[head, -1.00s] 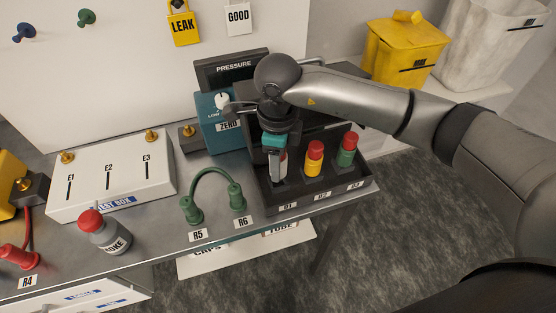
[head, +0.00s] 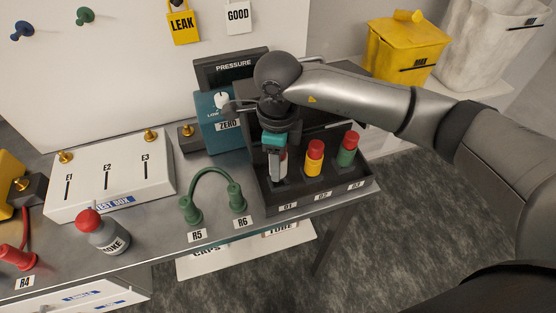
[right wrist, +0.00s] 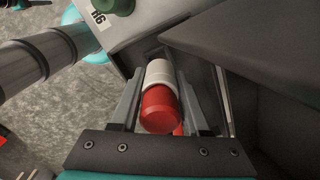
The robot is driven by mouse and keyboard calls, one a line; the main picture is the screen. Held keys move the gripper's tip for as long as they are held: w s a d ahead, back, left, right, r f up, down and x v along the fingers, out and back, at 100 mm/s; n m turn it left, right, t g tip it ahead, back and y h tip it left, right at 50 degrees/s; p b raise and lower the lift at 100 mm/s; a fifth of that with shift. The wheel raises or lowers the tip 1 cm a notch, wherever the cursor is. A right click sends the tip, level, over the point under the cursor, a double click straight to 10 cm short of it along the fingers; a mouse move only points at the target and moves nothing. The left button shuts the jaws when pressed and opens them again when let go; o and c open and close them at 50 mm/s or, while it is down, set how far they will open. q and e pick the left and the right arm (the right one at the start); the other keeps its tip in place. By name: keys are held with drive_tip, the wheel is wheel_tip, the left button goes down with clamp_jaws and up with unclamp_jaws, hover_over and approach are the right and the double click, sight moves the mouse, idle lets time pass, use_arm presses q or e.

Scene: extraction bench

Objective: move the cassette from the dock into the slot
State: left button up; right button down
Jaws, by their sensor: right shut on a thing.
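The dock is a black tray (head: 331,197) at the right end of the bench, with places labelled D1, D2 and D3. My right gripper (head: 276,172) points down at the D1 place and is shut on a white cassette with a red cap. In the right wrist view the red cap and white body (right wrist: 160,100) lie between the two fingers. In the head view the gripper mostly hides this cassette, and I cannot tell whether it is still seated. The white test box (head: 110,178) at the left has narrow dark slots marked E1, E2 and E3. My left gripper is out of view.
A yellow, red-capped cassette (head: 314,158) and a green, red-capped one (head: 348,149) stand in the dock. The teal pressure unit (head: 216,136) is behind.

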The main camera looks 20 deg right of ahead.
drive_tip(key=shift+f+b, duration=1.45)
drive_tip(key=shift+f, duration=0.05)
drive_tip(key=shift+c, duration=1.5)
unclamp_jaws()
wheel_tip(320, 180, up, 15)
drive_tip(key=shift+r+p, duration=0.2)
drive_tip(key=shift+p, duration=0.1)
drive_tip(key=shift+s+f, duration=0.1)
